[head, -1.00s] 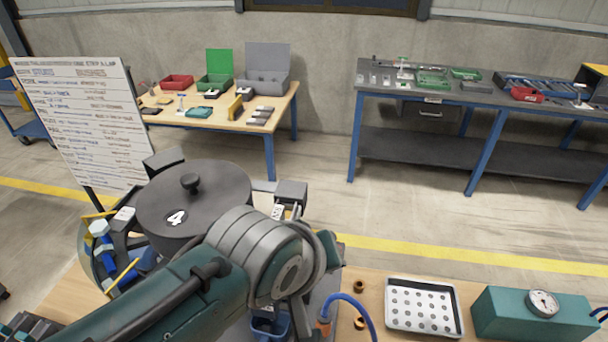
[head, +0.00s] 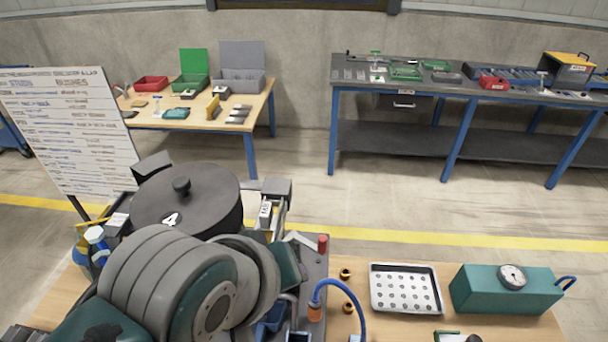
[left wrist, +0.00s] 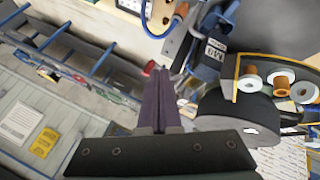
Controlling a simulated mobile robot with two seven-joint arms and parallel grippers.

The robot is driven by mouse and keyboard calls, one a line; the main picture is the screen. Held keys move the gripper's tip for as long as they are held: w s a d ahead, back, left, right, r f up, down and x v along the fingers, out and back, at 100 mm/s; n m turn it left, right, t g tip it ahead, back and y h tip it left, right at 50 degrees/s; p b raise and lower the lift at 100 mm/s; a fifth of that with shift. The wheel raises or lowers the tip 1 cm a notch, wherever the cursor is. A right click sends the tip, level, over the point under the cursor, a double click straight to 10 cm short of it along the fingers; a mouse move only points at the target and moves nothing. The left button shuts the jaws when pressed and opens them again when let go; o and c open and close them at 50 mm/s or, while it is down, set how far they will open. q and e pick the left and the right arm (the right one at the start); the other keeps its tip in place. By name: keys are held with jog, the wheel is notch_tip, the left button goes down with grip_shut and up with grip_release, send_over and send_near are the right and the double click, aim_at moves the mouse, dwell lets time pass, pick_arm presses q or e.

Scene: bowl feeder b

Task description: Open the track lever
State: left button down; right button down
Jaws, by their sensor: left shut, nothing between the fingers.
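A lever with a red cylindrical knob (head: 322,244) stands at the right of the bowl feeder in the head view; a pale flat bar (head: 301,239) lies beside it. I take this to be the track lever. The dark round bowl (head: 183,203) is marked 4. In the left wrist view the red knob (left wrist: 150,68) shows just left of my left gripper's tips. My left gripper (left wrist: 158,72) is shut and empty there; I cannot tell whether it touches the lever. In the head view my left arm hides that gripper and part of the feeder.
A perforated tray (head: 405,291) and a teal box with a gauge (head: 508,290) stand right of the feeder. A blue hose (head: 350,300) arches close to the lever. A grey block (head: 276,189) sits beside the bowl. A whiteboard (head: 68,130) stands left.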

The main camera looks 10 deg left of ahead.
pick_arm(q)
jog(key=shift+d+v, duration=0.15)
jog(key=shift+v, duration=0.65)
jog(key=shift+d+v, duration=0.2)
jog(key=shift+v, duration=0.55)
